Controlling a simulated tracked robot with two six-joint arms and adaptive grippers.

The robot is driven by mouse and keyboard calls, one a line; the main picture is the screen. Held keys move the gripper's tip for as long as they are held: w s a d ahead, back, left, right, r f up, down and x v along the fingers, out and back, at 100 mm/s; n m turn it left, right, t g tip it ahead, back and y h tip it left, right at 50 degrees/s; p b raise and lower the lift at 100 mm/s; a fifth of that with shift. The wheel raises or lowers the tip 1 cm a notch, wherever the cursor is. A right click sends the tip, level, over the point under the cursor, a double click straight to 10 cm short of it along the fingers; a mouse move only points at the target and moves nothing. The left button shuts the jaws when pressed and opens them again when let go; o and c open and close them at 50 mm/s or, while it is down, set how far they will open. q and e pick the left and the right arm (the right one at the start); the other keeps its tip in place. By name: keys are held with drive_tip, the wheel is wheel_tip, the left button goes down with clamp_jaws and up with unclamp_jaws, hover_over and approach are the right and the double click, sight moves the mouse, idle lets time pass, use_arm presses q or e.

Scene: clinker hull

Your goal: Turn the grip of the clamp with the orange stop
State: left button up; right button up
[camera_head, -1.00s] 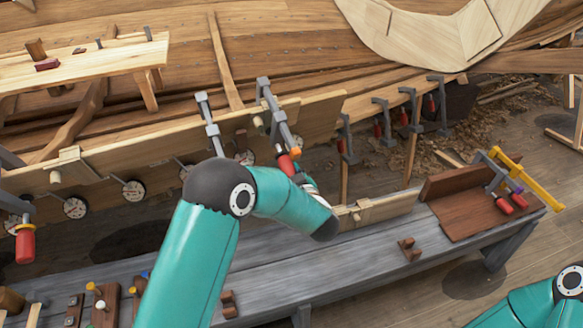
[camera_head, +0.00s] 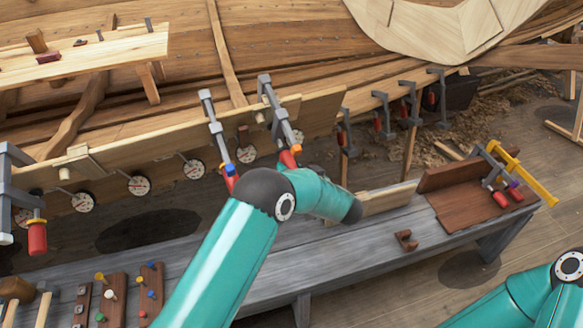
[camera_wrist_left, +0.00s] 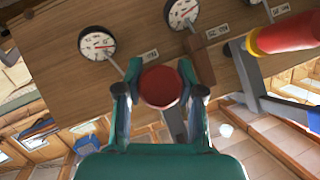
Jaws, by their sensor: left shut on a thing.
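The clamp with the orange stop (camera_head: 297,150) hangs on the plank at the hull, its grey bar reaching up over the plank edge. Its red grip (camera_head: 289,160) shows partly above my left arm; the arm hides the lower part. In the left wrist view my left gripper (camera_wrist_left: 160,90) has its fingers on both sides of a round red grip end (camera_wrist_left: 162,86) and is shut on it. In the head view the arm covers these fingers. My right gripper is out of view; only part of that arm shows at the lower right.
A clamp with a blue stop (camera_head: 229,170) hangs close on the left, its red grip near my arm. Several round dials (camera_head: 139,184) line the plank.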

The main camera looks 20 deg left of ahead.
use_arm(q)
drive_tip(key=shift+d, duration=0.15)
drive_tip(key=o, duration=1.2)
drive_tip(key=shift+c, duration=0.2)
drive_tip(key=v, duration=1.1)
drive_tip(key=shift+s+d, duration=0.3)
drive_tip(key=shift+r, duration=0.1)
